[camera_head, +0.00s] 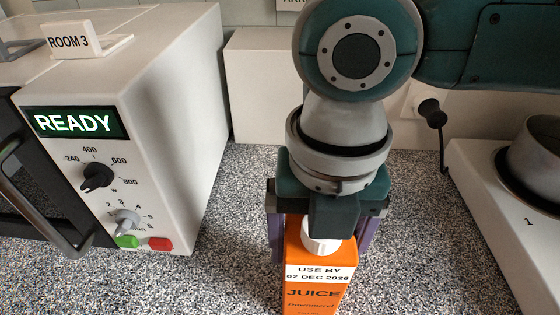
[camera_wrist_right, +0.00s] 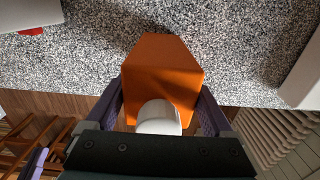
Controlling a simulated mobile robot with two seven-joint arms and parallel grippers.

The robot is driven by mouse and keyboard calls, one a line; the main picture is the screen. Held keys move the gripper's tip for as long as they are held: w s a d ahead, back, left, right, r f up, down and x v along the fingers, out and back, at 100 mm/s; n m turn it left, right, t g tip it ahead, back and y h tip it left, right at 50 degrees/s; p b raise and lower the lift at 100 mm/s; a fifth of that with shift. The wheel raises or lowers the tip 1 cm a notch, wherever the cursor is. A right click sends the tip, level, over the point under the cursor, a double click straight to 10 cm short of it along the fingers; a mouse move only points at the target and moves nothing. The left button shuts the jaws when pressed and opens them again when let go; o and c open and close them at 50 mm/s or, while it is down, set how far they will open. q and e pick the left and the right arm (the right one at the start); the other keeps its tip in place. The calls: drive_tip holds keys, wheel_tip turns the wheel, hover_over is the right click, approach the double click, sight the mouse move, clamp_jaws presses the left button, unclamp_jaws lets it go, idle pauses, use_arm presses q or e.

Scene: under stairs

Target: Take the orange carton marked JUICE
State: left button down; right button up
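The orange carton marked JUICE (camera_head: 315,292) stands upright on the speckled counter, with a white cap and a "USE BY 02 DEC 2028" label. My right gripper (camera_head: 322,240) points down over its top, one finger on each side. In the right wrist view the carton (camera_wrist_right: 165,65) lies between the purple fingers of the right gripper (camera_wrist_right: 162,100). The fingers are very close to its sides; I cannot tell whether they press on it. My left gripper is not in the head view; a purple-edged part at the wrist view's lower left may belong to it.
A white microwave (camera_head: 165,110) with a READY display stands at the left, bearing a ROOM 3 sign (camera_head: 70,40). A white hob (camera_head: 485,195) with a metal pot (camera_head: 540,160) is at the right. The speckled counter (camera_head: 235,215) is clear between microwave and carton.

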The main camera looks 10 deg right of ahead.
clamp_jaws()
drive_tip(key=shift+r, duration=0.1)
idle(0.4)
wheel_tip(320, 180, up, 20)
idle(0.7)
unclamp_jaws()
clamp_jaws()
idle(0.3)
